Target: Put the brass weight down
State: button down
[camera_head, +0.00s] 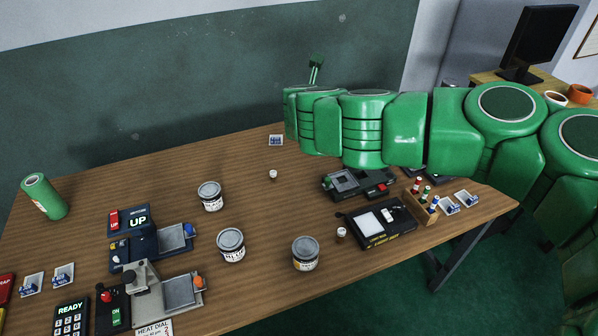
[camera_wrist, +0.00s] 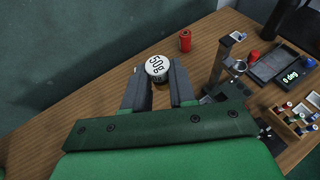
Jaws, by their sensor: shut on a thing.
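The brass weight (camera_wrist: 158,67) shows in the wrist view as a short cylinder with a white top marked 50g. My gripper (camera_wrist: 159,82) is shut on it, with one dark finger on each side. The wooden table (camera_wrist: 92,108) shows beyond the weight; I cannot tell how high the weight is above it. In the head view, my green arm reaches across the far right part of the table (camera_head: 170,165) and hides the gripper and the weight.
In the wrist view, a red cylinder (camera_wrist: 185,40) stands beyond the weight, and a grey stand (camera_wrist: 226,62) is to the right. In the head view, several lidded jars (camera_head: 231,244) stand mid-table, with black devices (camera_head: 381,228) and a vial rack (camera_head: 421,204) to the right.

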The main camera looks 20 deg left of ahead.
notch_tip(320, 180, down, 23)
send_over(299, 174)
jog(key=s+d, duration=0.1)
jog(key=s, duration=0.1)
notch_tip(299, 174, down, 8)
jog(key=shift+w+f, duration=0.1)
jog(key=shift+w, duration=0.05)
jog(key=shift+w+a+f, duration=0.4)
jog(key=shift+w+f, duration=0.25)
jog(key=shift+f, duration=0.2)
jog(key=shift+w+a+f, duration=0.2)
jog(key=shift+w+f, duration=0.05)
jog(key=shift+f, duration=1.65)
jog(key=c, duration=0.9)
grip_release()
jog(key=shift+r, duration=0.1)
